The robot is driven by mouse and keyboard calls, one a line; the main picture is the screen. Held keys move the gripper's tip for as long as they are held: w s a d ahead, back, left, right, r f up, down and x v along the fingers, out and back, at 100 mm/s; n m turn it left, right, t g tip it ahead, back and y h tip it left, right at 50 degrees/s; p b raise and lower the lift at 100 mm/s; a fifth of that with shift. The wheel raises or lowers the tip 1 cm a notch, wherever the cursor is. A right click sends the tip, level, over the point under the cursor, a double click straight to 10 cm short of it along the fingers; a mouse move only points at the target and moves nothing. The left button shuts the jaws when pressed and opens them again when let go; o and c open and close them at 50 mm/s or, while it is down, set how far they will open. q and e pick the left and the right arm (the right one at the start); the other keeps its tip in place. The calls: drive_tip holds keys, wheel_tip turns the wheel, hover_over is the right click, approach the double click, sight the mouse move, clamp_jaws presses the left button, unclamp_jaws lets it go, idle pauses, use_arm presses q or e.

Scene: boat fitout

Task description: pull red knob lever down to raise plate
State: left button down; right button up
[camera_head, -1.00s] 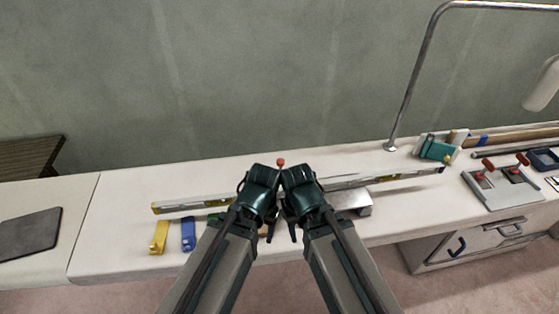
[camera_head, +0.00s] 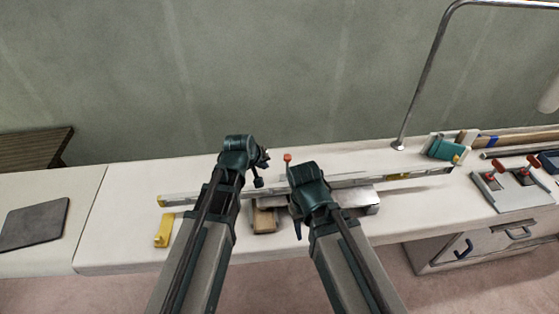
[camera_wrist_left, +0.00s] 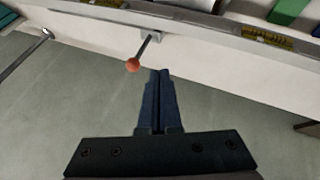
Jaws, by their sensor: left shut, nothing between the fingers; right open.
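The red knob (camera_head: 287,157) sits on top of a thin lever behind the long spirit level. In the left wrist view the knob (camera_wrist_left: 133,65) and its dark stem show just left of my fingertips, with a gap between. My left gripper (camera_wrist_left: 160,73) is shut and empty; in the head view it (camera_head: 264,158) is left of the knob. My right gripper (camera_head: 298,228) is open, in front of the level and right of a wooden block. A silver metal piece (camera_head: 362,197) shows right of it; I cannot tell if it is the plate.
The spirit level (camera_head: 410,174) lies along the white bench. A yellow piece (camera_head: 163,232) and a wooden block (camera_head: 264,220) are near the front edge. A bent metal pole (camera_head: 419,90), a teal tool (camera_head: 444,148) and red-handled clamps (camera_head: 512,186) are at the right.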

use_arm(q)
drive_tip(key=shift+w+a+r+n+t, duration=0.15)
drive_tip(key=shift+w+a+r+n, duration=0.05)
drive_tip(key=shift+w, duration=0.3)
drive_tip(key=shift+w+a+r+n+t, duration=0.15)
drive_tip(key=shift+w+a+n, duration=0.05)
drive_tip(key=shift+w, duration=0.25)
drive_tip(key=b, duration=0.8)
hover_over(287, 167)
drive_tip(key=s+a, duration=0.2)
drive_tip(key=a, duration=0.1)
wheel_tip(287, 167, down, 8)
drive_tip(key=shift+s, duration=0.15)
